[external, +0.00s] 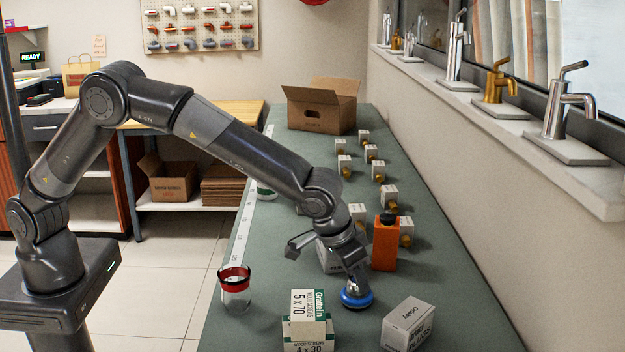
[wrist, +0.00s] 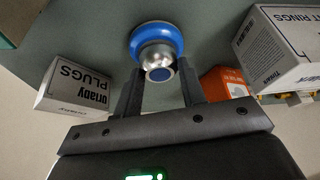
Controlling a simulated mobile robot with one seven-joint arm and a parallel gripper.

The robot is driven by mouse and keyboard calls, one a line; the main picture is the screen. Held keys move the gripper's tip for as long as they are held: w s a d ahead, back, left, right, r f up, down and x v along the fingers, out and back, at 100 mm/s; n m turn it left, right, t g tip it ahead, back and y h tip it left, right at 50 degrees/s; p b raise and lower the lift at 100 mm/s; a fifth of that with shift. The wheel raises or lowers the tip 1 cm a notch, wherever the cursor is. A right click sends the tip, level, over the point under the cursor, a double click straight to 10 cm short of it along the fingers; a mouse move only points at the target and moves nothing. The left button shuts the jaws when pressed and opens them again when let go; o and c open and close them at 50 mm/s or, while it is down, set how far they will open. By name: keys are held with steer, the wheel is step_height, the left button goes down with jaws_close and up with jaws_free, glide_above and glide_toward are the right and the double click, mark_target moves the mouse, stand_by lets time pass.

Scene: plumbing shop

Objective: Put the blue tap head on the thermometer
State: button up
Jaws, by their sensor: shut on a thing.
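The blue tap head (external: 357,299) has a blue ring and a silver body. My gripper (external: 353,284) points down and is shut on its silver part, at or just above the green bench top; I cannot tell if it touches. In the wrist view the tap head (wrist: 157,42) sits between the two dark fingers (wrist: 160,80). I cannot pick out a thermometer for certain. An upright orange thing with a dark top (external: 385,245) stands just behind and right of my gripper; its orange side with a white label also shows in the wrist view (wrist: 222,84).
A white plugs box (external: 408,325) lies right of the tap head, and screw boxes (external: 307,318) stand to its front left. A red-rimmed glass (external: 235,289) is near the left edge. A box (external: 328,260) stands behind my gripper. Several small boxes and an open carton (external: 322,106) are farther back.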

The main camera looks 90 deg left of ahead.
steer(key=o, duration=1)
steer(key=v, duration=1.2)
steer(key=s+a+r+h, duration=0.1)
steer(key=s+a+r, duration=0.65)
steer(key=s, duration=0.25)
steer(key=s+a+r+m, duration=0.1)
steer(key=s+a+r, duration=0.1)
steer(key=s, duration=0.4)
steer(key=s+a+r+m, duration=0.1)
steer(key=s+a+r, duration=0.15)
steer(key=s, duration=0.35)
steer(key=s+a+f+m, duration=0.1)
steer(key=s+f, duration=0.1)
steer(key=s, duration=0.9)
steer(key=s+a+f+m+t, duration=0.1)
steer(key=s+f, duration=0.1)
steer(key=s, duration=0.9)
steer(key=shift+h, duration=0.4)
